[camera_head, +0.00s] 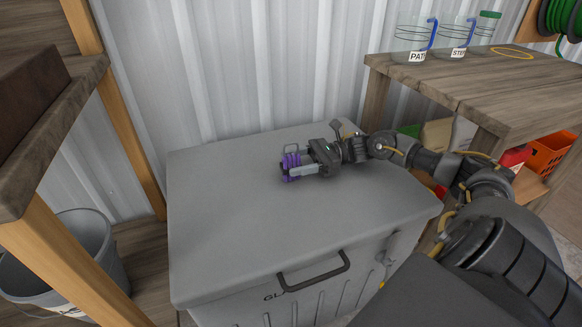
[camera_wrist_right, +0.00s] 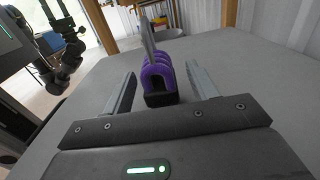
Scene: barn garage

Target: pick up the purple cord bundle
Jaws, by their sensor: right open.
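The purple cord bundle (camera_head: 291,162) stands on the grey lid of a large chest (camera_head: 230,215). In the right wrist view the bundle (camera_wrist_right: 158,78) shows as several purple loops in a dark base, with a grey upright piece rising from it. My right gripper (camera_head: 288,168) reaches in from the right, low over the lid. Its two fingers stand open, one on each side of the bundle, with a visible gap to each finger in the right wrist view (camera_wrist_right: 160,85). My left gripper is not in the head view.
The lid around the bundle is bare. A wooden workbench (camera_head: 490,90) with glass jugs (camera_head: 411,45) stands at the right. A wooden shelf (camera_head: 50,120) and a grey bucket (camera_head: 85,245) are at the left. A corrugated wall (camera_head: 230,70) is behind the chest.

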